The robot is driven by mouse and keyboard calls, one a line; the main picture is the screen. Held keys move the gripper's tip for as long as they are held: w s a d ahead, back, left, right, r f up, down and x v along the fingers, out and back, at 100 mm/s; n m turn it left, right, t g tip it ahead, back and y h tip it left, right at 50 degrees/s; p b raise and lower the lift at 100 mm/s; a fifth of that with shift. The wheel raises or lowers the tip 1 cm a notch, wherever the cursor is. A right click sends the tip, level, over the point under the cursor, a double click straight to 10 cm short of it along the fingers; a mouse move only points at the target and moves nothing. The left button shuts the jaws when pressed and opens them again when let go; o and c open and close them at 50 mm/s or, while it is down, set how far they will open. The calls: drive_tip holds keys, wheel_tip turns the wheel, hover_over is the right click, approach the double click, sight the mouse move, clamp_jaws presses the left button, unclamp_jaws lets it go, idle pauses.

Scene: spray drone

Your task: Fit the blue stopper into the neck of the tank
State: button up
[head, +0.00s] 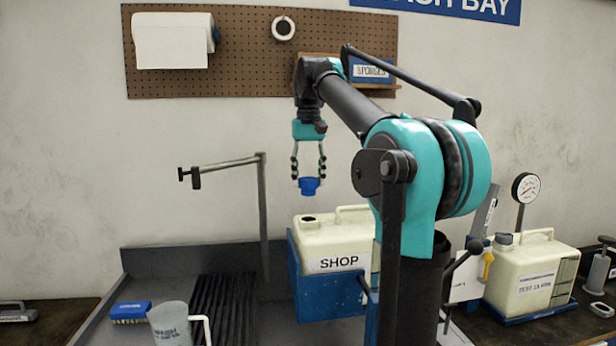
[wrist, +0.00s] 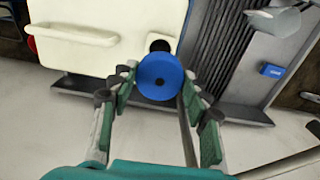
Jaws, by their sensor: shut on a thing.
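My gripper (head: 308,178) is shut on the blue stopper (head: 309,187) and holds it in the air above the tank. The stopper also shows in the wrist view (wrist: 160,77), round and between the two fingers. The cream tank (head: 322,235) marked SHOP stands in a blue holder (head: 318,295). Its open neck is a dark hole (head: 309,219) at the top left of the tank, below the stopper. In the wrist view the dark neck opening (wrist: 160,46) shows just beyond the stopper, partly covered by it. The stopper and neck are apart.
A grey post with a side arm (head: 262,210) stands left of the tank. A blue brush (head: 130,311) and a grey jug (head: 170,322) are on the grey sink area at lower left. A second cream tank (head: 528,275) and a gauge (head: 525,187) are at right.

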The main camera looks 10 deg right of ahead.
sight(309, 179)
drive_tip(key=shift+f, duration=2.9)
drive_tip(key=shift+f, duration=1.55)
drive_tip(key=o, duration=1.6)
wheel_tip(309, 179, up, 12)
drive_tip(key=shift+s, duration=0.15)
